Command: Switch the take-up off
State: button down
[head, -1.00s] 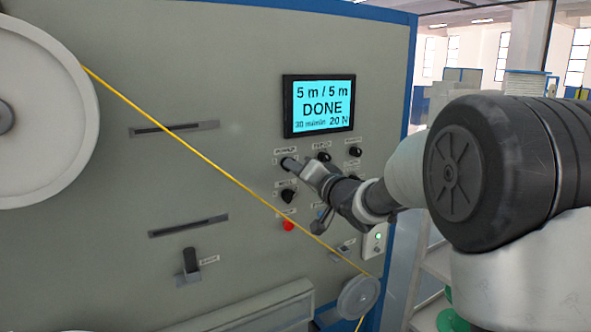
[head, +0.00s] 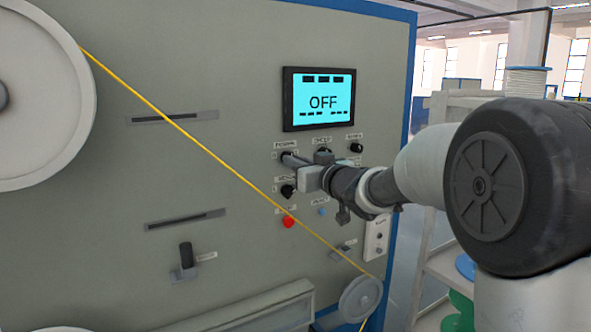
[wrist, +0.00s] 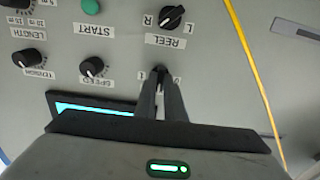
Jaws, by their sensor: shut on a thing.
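The take-up panel's screen (head: 323,101) reads "OFF" in the head view. Below it is a group of labelled black knobs. My gripper (head: 290,158) reaches in from the right to the upper-left knob, whose label seems to read "POWER". In the wrist view my gripper (wrist: 160,75) has its fingers together on that knob, which they mostly hide, so its exact angle cannot be told.
The reel knob (wrist: 171,18) and speed knob (wrist: 94,67) sit close by, with the green start button (wrist: 91,6). A red button (head: 288,221) is lower down. A yellow cable (head: 200,152) crosses the panel from the white reel (head: 40,110) to a small pulley (head: 361,297).

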jog(key=shift+n+b, duration=2.25)
jog(key=shift+n, duration=2.05)
jog(key=c, duration=1.8)
grip_release()
jog(key=shift+c, duration=0.2)
jog(key=v, duration=1.7)
jog(key=shift+s, duration=0.2)
jog(key=shift+d, duration=0.25)
